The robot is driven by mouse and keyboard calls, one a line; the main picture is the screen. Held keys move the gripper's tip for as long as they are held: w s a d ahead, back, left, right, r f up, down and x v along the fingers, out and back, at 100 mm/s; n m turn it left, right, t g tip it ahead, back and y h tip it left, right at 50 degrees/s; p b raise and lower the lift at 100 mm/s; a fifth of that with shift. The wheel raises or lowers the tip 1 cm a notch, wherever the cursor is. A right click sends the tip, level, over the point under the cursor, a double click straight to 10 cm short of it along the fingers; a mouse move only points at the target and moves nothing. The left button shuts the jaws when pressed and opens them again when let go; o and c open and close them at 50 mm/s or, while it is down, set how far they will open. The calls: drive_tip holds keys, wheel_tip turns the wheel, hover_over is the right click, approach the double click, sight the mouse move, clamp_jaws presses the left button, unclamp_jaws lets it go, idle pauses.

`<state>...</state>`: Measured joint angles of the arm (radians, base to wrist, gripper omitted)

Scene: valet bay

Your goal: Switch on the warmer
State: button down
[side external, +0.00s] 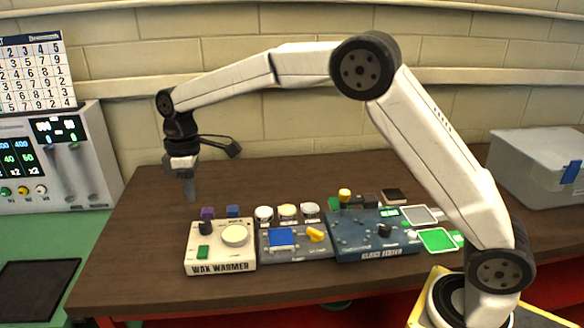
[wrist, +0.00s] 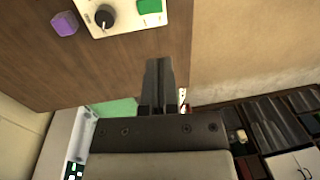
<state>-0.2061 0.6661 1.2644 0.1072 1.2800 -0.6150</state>
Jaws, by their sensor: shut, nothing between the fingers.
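The wax warmer (side external: 222,268) is a cream box near the left front of the wooden table. Its top has a black knob (side external: 206,228), a green switch (side external: 203,253) and a round pale disc (side external: 235,235). In the wrist view, a corner of the warmer (wrist: 124,22) shows at the top, with the black knob (wrist: 104,17) and part of the green switch (wrist: 149,6). My gripper (side external: 190,197) is shut and empty, pointing down behind and left of the warmer, apart from it. The shut fingers (wrist: 158,64) also show in the wrist view.
A lidded bin (side external: 530,170) is at far right. The table's back left is clear.

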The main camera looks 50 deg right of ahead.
sight(203, 252)
drive_tip(key=shift+f, duration=0.15)
drive_tip(key=f, duration=0.4)
drive_tip(key=s+f, duration=0.1)
drive_tip(key=f, duration=0.4)
drive_tip(key=a+f, duration=0.1)
drive_tip(key=f, duration=0.3)
drive_tip(key=shift+s+f, duration=0.15)
drive_tip(key=shift+f, duration=0.2)
drive_tip(key=shift+a, duration=0.1)
drive_tip(key=shift+f, duration=0.25)
drive_tip(key=shift+w+d+r, duration=0.3)
drive_tip(key=shift+w+d, duration=0.15)
drive_tip(key=shift+d, duration=0.05)
drive_tip(key=shift+r, duration=0.1)
idle(0.5)
